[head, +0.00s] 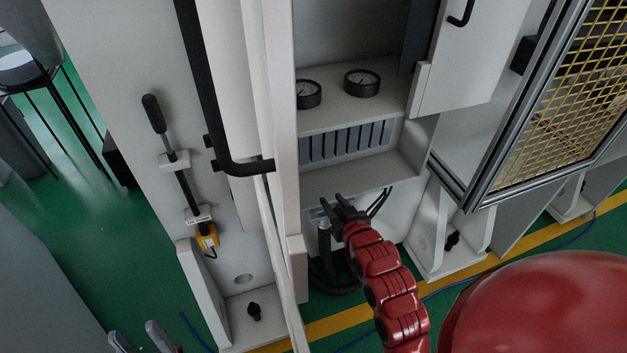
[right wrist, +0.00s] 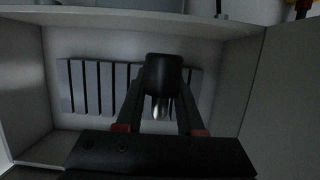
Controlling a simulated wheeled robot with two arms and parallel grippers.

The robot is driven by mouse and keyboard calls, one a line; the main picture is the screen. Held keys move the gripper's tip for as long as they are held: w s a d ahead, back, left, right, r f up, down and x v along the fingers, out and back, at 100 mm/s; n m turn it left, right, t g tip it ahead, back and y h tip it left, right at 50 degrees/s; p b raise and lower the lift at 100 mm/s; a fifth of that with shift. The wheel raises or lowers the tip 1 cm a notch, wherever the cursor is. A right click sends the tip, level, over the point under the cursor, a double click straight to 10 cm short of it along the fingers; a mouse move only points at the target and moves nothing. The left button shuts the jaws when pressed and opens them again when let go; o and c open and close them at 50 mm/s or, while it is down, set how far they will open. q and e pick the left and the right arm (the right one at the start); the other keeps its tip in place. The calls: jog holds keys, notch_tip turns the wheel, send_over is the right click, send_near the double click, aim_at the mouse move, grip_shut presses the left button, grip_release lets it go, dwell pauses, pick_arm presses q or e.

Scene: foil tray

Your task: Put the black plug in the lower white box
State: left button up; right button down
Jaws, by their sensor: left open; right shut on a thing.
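The lower white box (head: 345,178) is an open compartment below the gauge shelf in the head view, with a slotted grey panel at its back. It also shows in the right wrist view (right wrist: 32,95). My right gripper (head: 333,203) is in front of and below this box in the head view. In the right wrist view its fingers are shut on the black plug (right wrist: 163,72), which has a metal tip; the slotted panel is behind it. The plug is hard to make out in the head view. My left gripper (head: 132,336) is open at the lower left edge, apart from the cabinet.
Two round gauges (head: 362,83) stand on the shelf above. A dark pipe and cables (head: 324,240) are below the box. A tall black handle (head: 208,110) is on the cabinet door at left. A yellow mesh door (head: 575,105) stands at right.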

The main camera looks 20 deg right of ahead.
jog(key=p, duration=0.3)
send_over(327, 181)
jog(key=shift+s+a+f, duration=0.1)
jog(key=shift+f, duration=2.4)
jog(key=shift+f, duration=0.2)
jog(key=c, duration=0.5)
grip_release()
jog(key=shift+r, duration=0.1)
